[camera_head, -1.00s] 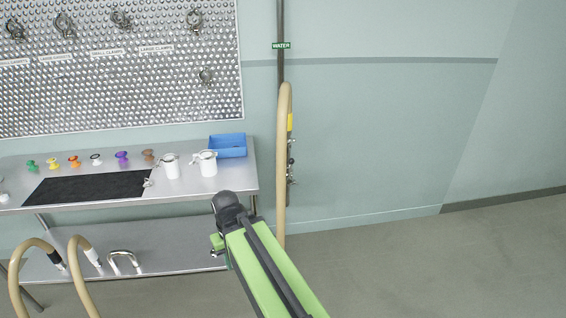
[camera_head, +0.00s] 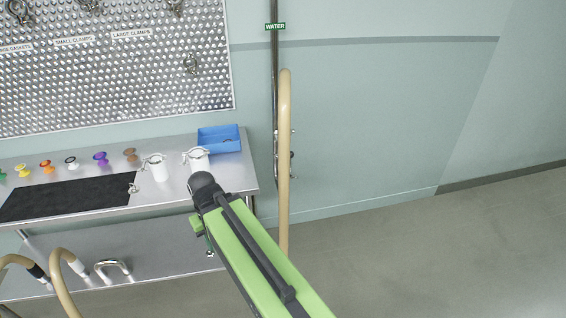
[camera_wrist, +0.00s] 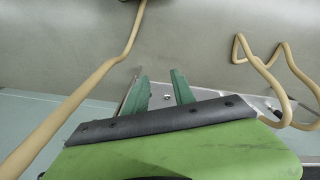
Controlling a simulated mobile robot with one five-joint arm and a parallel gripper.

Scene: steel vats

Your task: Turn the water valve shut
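The water pipe (camera_head: 274,85) runs down the wall with a green WATER label (camera_head: 275,27). Small metal valve fittings (camera_head: 292,156) show low on it, just right of a tan hose (camera_head: 284,120) that hangs in front. The valve's yellow part, seen earlier, is hidden now, and I cannot tell the handle's position. My gripper is mostly hidden behind my arm in the head view, left of the pipe and in front of the bench. In the wrist view my gripper (camera_wrist: 163,82) has its two green fingers apart with nothing between them. It is away from the valve.
More tan hoses (camera_head: 62,280) stand at lower left. The floor (camera_head: 420,250) to the right is clear.

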